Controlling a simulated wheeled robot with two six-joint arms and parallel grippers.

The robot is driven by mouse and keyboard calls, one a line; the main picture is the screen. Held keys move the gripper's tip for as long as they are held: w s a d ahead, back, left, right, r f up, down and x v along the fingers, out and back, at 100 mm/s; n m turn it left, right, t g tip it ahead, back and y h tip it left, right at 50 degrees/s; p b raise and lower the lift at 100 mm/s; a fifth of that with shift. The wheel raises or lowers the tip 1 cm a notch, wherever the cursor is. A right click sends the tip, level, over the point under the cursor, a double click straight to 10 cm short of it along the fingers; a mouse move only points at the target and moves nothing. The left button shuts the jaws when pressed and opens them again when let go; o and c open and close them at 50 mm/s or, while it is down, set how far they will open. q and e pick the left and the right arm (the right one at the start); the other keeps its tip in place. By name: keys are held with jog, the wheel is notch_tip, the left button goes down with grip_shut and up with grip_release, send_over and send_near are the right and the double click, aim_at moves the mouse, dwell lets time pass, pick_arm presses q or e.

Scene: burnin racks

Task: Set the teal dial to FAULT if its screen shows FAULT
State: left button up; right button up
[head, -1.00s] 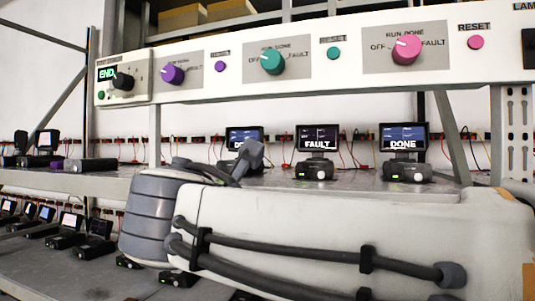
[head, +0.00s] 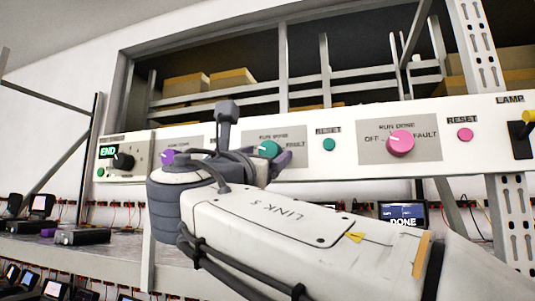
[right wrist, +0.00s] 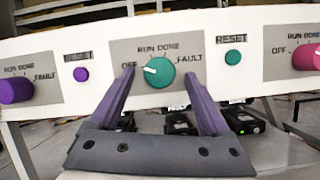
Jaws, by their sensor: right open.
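The teal dial (head: 268,149) sits on the white panel, partly hidden by my right arm in the head view. In the right wrist view the teal dial (right wrist: 160,73) shows whole, its white mark pointing left towards OFF. My right gripper (right wrist: 159,76) is open, with one purple finger on each side of the dial in the picture; I cannot tell if they touch it. A screen (right wrist: 178,107) below the panel shows part of the word FAULT; my arm hides most of it in the head view. My left gripper is not in view.
A pink dial (head: 400,143) and a purple dial (right wrist: 16,89) flank the teal one. Teal (right wrist: 233,57) and pink (head: 465,135) reset buttons are on the panel. A screen reading DONE (head: 403,215) stands below, right of my arm.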

jog(key=shift+x, duration=0.75)
grip_shut()
